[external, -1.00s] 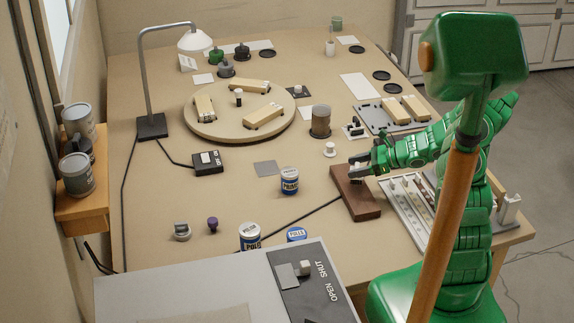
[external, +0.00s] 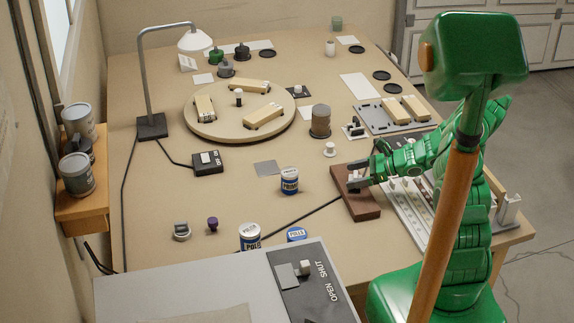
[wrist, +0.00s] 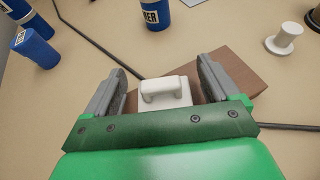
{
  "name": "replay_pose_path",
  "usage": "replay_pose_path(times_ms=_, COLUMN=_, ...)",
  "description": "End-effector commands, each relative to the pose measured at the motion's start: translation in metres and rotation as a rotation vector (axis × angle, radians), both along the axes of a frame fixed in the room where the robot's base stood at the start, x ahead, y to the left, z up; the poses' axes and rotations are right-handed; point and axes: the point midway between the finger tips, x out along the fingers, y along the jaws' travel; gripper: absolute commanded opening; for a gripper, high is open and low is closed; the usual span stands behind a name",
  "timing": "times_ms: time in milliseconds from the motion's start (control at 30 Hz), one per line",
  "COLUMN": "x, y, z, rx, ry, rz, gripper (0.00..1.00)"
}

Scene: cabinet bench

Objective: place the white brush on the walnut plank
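The white brush (wrist: 165,94), a pale block with a raised handle, rests on the brown walnut plank (wrist: 240,74) in the wrist view. My gripper (wrist: 162,82) is open around it, with a small gap between the brush and the finger on each side. In the external view the plank (external: 362,207) lies near the right side of the bench. My gripper (external: 364,168) is low over its far end, and its fingers and hand hide most of the brush there.
A white knob (external: 329,149) stands just beyond the plank. A blue-and-white can (external: 289,181) stands to its left, and a black cable runs up to the plank. A pale slotted rack (external: 412,205) lies close on the right.

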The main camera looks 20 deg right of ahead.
Motion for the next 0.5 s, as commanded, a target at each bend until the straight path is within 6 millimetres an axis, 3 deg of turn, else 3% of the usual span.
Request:
replay_pose_path(times_ms=367, x=0.0002, y=-0.0005, z=0.0027, rx=0.0, ry=0.0, rz=-0.001, gripper=0.9)
replay_pose_path(times_ms=500, x=-0.0028, y=-0.0098, z=0.0067, rx=0.0, ry=-0.002, rz=-0.002, gripper=0.9)
